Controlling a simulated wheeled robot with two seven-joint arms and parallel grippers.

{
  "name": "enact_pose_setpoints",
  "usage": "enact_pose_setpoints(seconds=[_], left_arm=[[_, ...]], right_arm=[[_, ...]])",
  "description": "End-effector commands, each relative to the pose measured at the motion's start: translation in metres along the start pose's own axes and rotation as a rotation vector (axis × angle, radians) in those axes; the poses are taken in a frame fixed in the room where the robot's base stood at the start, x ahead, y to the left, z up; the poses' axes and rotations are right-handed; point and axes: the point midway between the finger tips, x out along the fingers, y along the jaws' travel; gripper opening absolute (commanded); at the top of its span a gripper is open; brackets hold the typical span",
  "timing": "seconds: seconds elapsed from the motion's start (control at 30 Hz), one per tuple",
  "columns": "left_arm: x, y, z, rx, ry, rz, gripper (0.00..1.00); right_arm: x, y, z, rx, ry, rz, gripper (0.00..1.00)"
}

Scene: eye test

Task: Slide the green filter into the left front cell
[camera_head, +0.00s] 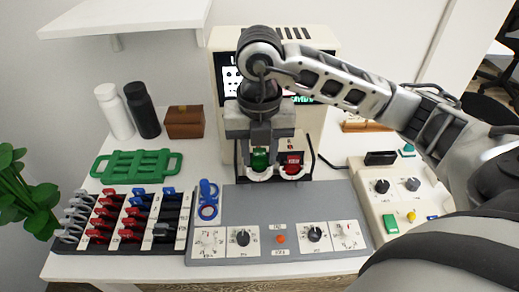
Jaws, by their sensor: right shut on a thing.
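My right gripper (259,140) comes down from above in the middle of the head view. It is shut on the green filter (259,159), whose lower part shows below the fingers. The filter is at the left one of two white-rimmed cells (258,175) at the front of the white machine (228,140). I cannot tell how deep it sits there. A red filter (293,161) is at the right cell beside it. The fingers hide the top of the green filter. My left gripper is not in view.
A grey control panel (280,205) with knobs stands in front of the machine. A black rack (125,222) of lenses and blue ring-handled pieces (208,198) are to the left. A green tray (135,165), two bottles (143,109) and a brown box (185,122) stand behind. Another panel (405,200) is right.

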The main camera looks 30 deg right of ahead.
Motion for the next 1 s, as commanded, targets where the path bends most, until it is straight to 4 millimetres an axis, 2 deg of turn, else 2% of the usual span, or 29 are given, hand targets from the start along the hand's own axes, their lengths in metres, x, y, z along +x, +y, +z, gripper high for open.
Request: enact_pose_setpoints(seconds=[0.63,0.67,0.73,1.0], left_arm=[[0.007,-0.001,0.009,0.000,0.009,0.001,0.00],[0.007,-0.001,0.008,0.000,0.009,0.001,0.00],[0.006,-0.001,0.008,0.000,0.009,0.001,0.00],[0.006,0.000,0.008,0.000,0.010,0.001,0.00]], right_arm=[[0.021,0.000,0.000,0.000,0.000,0.000,0.12],[0.020,0.000,0.000,0.000,-0.001,0.000,0.39],[0.020,0.000,0.000,0.000,0.000,0.000,0.58],[0.020,0.000,0.000,0.000,0.000,0.000,0.58]])
